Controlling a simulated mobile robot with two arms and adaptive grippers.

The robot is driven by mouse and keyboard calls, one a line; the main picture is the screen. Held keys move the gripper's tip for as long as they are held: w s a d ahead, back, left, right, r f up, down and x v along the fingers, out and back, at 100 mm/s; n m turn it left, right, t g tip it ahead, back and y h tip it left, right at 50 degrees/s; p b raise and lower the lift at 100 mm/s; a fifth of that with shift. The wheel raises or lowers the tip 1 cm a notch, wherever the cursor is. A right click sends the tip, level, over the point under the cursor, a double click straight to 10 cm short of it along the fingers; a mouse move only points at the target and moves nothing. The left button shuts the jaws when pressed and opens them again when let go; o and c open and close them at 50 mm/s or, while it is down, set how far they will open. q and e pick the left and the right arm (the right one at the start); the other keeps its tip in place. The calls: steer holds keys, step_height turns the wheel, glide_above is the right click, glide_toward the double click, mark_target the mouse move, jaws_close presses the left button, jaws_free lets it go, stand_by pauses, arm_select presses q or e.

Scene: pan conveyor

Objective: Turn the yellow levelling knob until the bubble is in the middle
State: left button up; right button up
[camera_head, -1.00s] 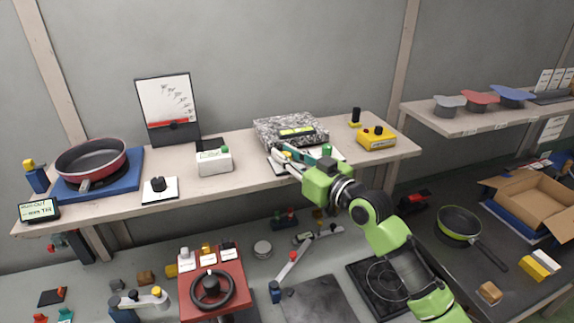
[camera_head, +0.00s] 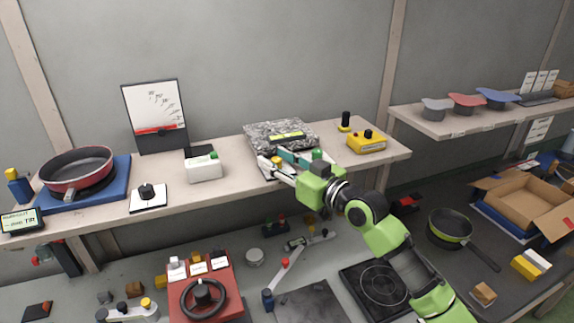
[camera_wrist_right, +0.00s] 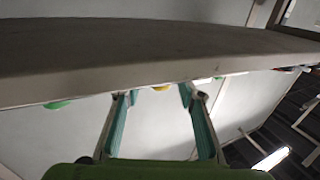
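A speckled granite block (camera_head: 262,134) sits on the shelf with a yellow-green level vial (camera_head: 287,136) on it; the bubble is too small to make out. The yellow levelling knob (camera_head: 276,160) is at the block's front, partly hidden by my right gripper (camera_head: 272,157). That gripper reaches in over the shelf's front, its fingers apart on either side of the knob. My left gripper is not in view.
A white box with a green button (camera_head: 204,168) stands left of the block, a yellow control box (camera_head: 367,142) right of it. The shelf's front edge (camera_wrist_right: 60,85) lies close to the right gripper. A red handwheel unit (camera_head: 203,295) is below.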

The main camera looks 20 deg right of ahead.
steer(key=v, duration=1.1)
steer(key=shift+s, duration=0.35)
steer(key=shift+d, duration=0.15)
